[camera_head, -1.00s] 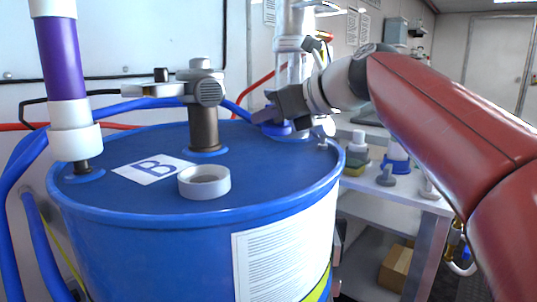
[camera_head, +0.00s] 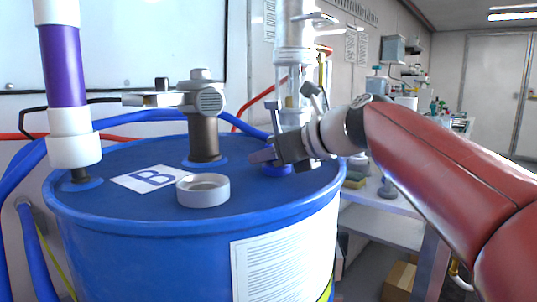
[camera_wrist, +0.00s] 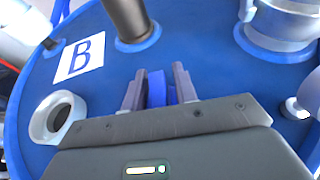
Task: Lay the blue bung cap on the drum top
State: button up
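The blue bung cap (camera_head: 277,169) is low over the right part of the blue drum top (camera_head: 130,205), below my gripper (camera_head: 266,154). In the wrist view the cap (camera_wrist: 157,88) is between the two grey fingers of my gripper (camera_wrist: 157,85), and they look closed on its sides. I cannot tell whether the cap touches the drum top. The finger tips partly hide it in the head view.
A pale open ring (camera_head: 203,190) stands on the drum top near a "B" label (camera_head: 150,178). A valve post (camera_head: 204,135), a purple-banded pipe (camera_head: 64,75) and a clear tube (camera_head: 294,90) rise from the drum. A shelf (camera_head: 385,200) stands to the right.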

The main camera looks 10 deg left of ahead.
jog(key=shift+o, duration=0.6)
jog(key=shift+d+r, duration=0.1)
jog(key=shift+r, duration=0.15)
jog(key=v, duration=1.1)
jog(key=shift+s+d+r+p, duration=0.15)
jog(key=shift+s+d+p, duration=0.1)
jog(key=shift+p, duration=0.15)
jog(key=shift+d, duration=0.1)
